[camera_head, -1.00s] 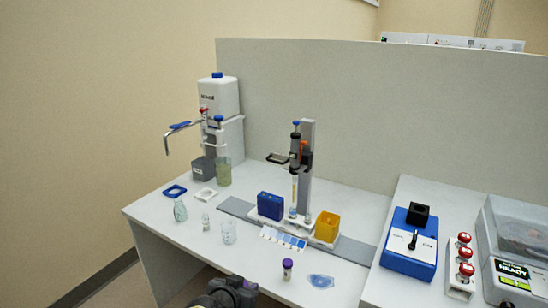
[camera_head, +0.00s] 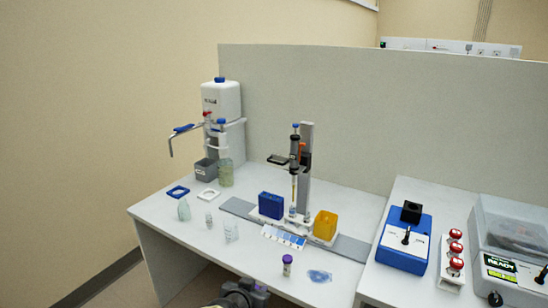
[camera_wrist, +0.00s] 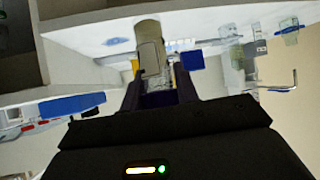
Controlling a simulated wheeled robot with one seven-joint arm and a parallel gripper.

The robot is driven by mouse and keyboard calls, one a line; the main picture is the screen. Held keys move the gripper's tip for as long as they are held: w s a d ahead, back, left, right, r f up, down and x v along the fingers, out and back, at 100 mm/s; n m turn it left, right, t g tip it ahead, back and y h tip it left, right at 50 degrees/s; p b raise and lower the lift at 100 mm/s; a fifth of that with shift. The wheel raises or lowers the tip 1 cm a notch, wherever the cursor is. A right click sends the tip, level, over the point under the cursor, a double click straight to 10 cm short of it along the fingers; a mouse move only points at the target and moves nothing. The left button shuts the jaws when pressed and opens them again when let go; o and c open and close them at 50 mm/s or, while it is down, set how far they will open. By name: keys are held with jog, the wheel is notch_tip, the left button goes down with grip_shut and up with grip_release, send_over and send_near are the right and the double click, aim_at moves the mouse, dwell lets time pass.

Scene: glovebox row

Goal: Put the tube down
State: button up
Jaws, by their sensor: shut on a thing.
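My gripper (camera_head: 246,292) is at the bottom edge of the head view, in front of the table's near edge, and only partly visible. In the wrist view my gripper (camera_wrist: 158,92) is shut on a pale, beige-grey tube (camera_wrist: 151,50), which sticks out beyond the dark fingers. Its gripped end is hidden between the fingers. A separate purple-capped tube (camera_head: 287,265) stands upright on the white table (camera_head: 190,240) near its front edge, to the right of my gripper and apart from it.
A clear blue-tinted dish (camera_head: 319,276) lies right of the standing tube. Glassware, including a beaker (camera_head: 231,232), stands on the left. Behind are a blue rack (camera_head: 270,205), a yellow box (camera_head: 325,225) and a stand (camera_head: 306,160). Bare table lies between the beaker and the standing tube.

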jog(key=w+d+f+p, duration=0.2)
jog(key=w+d+p, duration=0.15)
jog(key=d, duration=0.35)
jog(key=s+d+f+n+y+p, duration=0.3)
jog(key=s+d+f+p, duration=0.2)
jog(key=d, duration=0.8)
notch_tip(320, 180, down, 2)
jog(key=p, duration=0.3)
jog(key=shift+f+n+t, duration=0.2)
jog(key=shift+n+t, duration=0.1)
jog(key=shift+d, duration=0.2)
dwell(0.6)
jog(key=shift+s+a, duration=0.1)
dwell(0.5)
